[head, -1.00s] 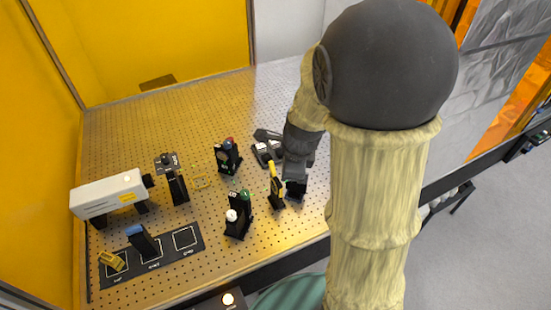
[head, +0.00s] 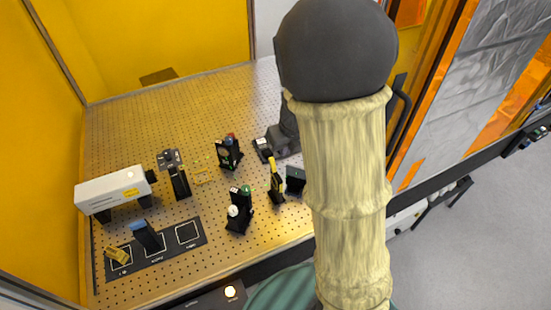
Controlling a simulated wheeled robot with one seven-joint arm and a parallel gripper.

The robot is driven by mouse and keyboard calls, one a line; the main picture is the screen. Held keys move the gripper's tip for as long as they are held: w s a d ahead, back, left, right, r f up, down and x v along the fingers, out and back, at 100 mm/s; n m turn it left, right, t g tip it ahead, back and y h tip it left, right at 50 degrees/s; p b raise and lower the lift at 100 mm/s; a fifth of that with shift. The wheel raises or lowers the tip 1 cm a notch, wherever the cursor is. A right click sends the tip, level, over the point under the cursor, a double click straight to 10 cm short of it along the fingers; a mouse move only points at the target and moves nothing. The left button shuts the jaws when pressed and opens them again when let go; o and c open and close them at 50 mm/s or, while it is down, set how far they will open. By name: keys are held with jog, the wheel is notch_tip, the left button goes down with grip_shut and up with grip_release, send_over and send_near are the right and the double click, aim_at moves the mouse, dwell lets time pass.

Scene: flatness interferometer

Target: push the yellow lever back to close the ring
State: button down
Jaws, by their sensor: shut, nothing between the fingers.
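The yellow lever (head: 272,165) stands up from a small dark mount with a yellow-marked body (head: 276,187) on the perforated metal table, just left of my arm. It leans slightly to the left. Whether the ring at this mount is open or closed is too small to tell. A dark, square-faced part (head: 295,179) stands close to its right, partly covered by my arm. My dark wrist shows behind the mount, left of my pale sleeve. My gripper's fingertips are hidden, and no contact with the lever shows.
A black mount with a white knob and green top (head: 240,211) stands left of the lever. Another black mount (head: 228,152) is behind it. A white box-shaped instrument (head: 112,190) and a dark tray (head: 168,251) are at left.

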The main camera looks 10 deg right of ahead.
jog(key=b, duration=0.2)
send_near(274, 164)
jog(key=f, duration=0.1)
jog(key=s+f, duration=0.2)
jog(key=shift+d+f, duration=0.2)
jog(key=shift+f, duration=0.15)
jog(key=w, duration=0.1)
jog(key=w+p, duration=0.1)
jog(key=f, duration=0.1)
jog(key=shift+w+a+f+p, duration=0.1)
jog(key=shift+w+a+p, duration=0.15)
jog(key=shift+w+p, duration=0.15)
jog(key=shift+w+a+f, duration=0.1)
jog(key=shift+w+f, duration=0.25)
jog(key=shift+w, duration=0.1)
